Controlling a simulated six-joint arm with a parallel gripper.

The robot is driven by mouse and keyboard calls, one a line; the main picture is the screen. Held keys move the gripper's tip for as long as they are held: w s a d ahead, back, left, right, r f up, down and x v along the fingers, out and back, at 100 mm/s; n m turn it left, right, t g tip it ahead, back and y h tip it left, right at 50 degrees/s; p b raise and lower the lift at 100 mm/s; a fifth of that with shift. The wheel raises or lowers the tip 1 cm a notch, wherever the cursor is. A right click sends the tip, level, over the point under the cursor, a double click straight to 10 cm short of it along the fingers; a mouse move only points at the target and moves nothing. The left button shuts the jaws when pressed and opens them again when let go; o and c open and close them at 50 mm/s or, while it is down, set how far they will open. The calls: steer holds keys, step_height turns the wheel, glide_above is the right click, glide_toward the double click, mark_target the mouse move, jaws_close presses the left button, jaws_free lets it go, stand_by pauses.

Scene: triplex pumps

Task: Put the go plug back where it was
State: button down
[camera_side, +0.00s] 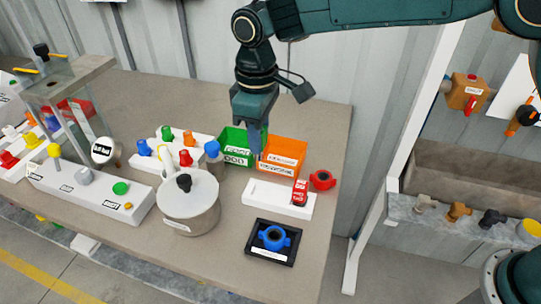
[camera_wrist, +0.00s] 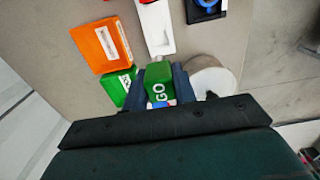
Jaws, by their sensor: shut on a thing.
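My gripper (camera_wrist: 160,84) is shut on the go plug (camera_wrist: 159,80), a green block lettered GO in white, seen between the fingers in the wrist view. In the side view my gripper (camera_side: 256,148) points down, in front of or over the green bin (camera_side: 230,142); the plug cannot be made out there. A long white holder (camera_side: 265,193) lies on the bench. A red lettered plug (camera_side: 300,191) stands upright at its right end, and the rest of its top looks bare. The white holder also shows in the wrist view (camera_wrist: 156,28), above the plug.
An orange bin (camera_side: 282,152) stands right of the green bin. A white pot-like vessel (camera_side: 188,205) is left of the holder. A black tray (camera_side: 262,256) with a blue ring (camera_side: 273,238) is in front. A red ring (camera_side: 322,180) lies by the bench's right edge.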

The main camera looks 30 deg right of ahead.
mark_target(260, 158)
step_height(260, 158, down, 8)
stand_by(0.4)
steer(key=shift+f, duration=2.1)
steer(key=shift+f, duration=0.2)
steer(key=c, duration=1.1)
jaws_free()
steer(key=shift+r, duration=0.1)
step_height(260, 158, up, 12)
steer(key=shift+f, duration=0.1)
steer(key=shift+r, duration=0.2)
